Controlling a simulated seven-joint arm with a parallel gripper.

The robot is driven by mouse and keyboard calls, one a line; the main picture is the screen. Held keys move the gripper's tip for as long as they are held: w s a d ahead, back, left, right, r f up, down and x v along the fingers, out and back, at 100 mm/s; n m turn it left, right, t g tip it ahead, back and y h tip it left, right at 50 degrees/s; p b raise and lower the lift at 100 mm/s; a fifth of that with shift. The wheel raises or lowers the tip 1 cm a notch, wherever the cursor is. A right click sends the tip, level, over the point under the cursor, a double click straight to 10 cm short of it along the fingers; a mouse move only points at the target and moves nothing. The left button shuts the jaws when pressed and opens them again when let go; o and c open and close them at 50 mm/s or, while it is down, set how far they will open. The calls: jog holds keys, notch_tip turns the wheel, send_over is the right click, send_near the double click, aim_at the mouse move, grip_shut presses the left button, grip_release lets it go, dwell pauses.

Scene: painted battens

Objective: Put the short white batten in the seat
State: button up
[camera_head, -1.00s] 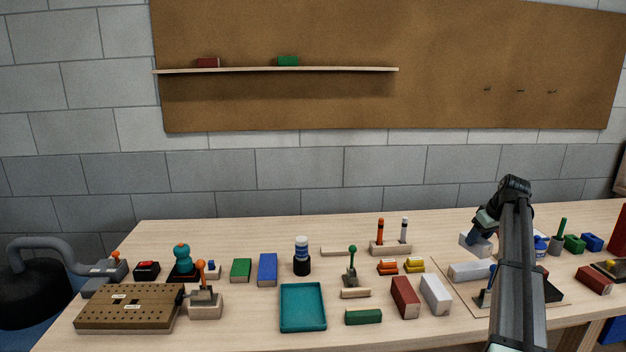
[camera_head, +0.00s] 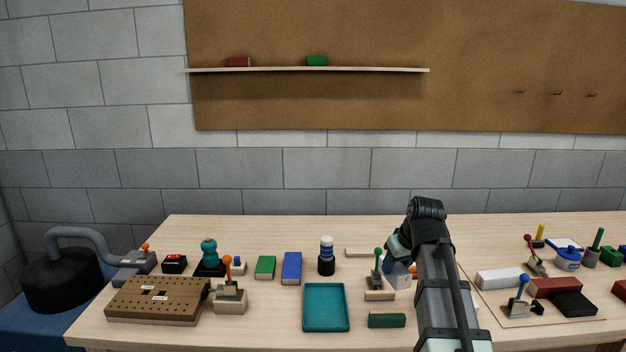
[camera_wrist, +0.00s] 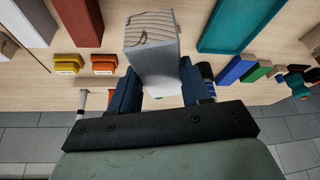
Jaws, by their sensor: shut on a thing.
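A white batten (camera_wrist: 150,65) with a bare-wood end is between the two dark blue fingers of my gripper (camera_wrist: 157,92) in the wrist view. My gripper (camera_head: 398,258) is shut on it, over the table beside the green-knobbed lever; part of the white batten (camera_head: 397,277) shows below it. Its full length is foreshortened. Another white batten (camera_head: 500,279) lies on the thin board (camera_head: 515,318) at the right, with a red batten (camera_head: 555,287) and a black batten (camera_head: 573,304). I cannot tell which place is the seat.
A teal tray (camera_head: 326,307) stands empty, with a green batten (camera_head: 387,320) beside it. A green-knobbed lever (camera_head: 377,268) stands close to my gripper. Levers with blue (camera_head: 520,296) and red knobs (camera_head: 533,258) stand on the board. My arm hides part of the table.

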jog(key=s+a, duration=0.2)
jog(key=a, duration=0.1)
jog(key=s+a, duration=0.1)
jog(key=a, duration=0.1)
jog(key=shift+f, duration=0.15)
jog(key=shift+w+d, duration=0.1)
jog(key=shift+d, duration=0.05)
jog(key=w+d+r+m, duration=0.1)
jog(key=w+d, duration=0.2)
jog(key=d, duration=1.1)
jog(key=w+d+r+m, duration=0.1)
jog(key=w+d, duration=0.2)
jog(key=d, duration=1.1)
jog(key=s+d+m+h, duration=0.1)
jog(key=s+d+m, duration=0.15)
jog(key=d, duration=1.65)
jog(key=s+d+f+n, duration=0.1)
jog(key=s+d+f, duration=0.2)
jog(key=d, duration=0.3)
jog(key=shift+s+a+f, duration=0.1)
jog(key=shift+a+f, duration=0.05)
jog(key=shift+f, duration=2.25)
jog(key=shift+s+a+f, duration=0.1)
jog(key=shift+f, duration=2.25)
jog(key=shift+f, duration=0.6)
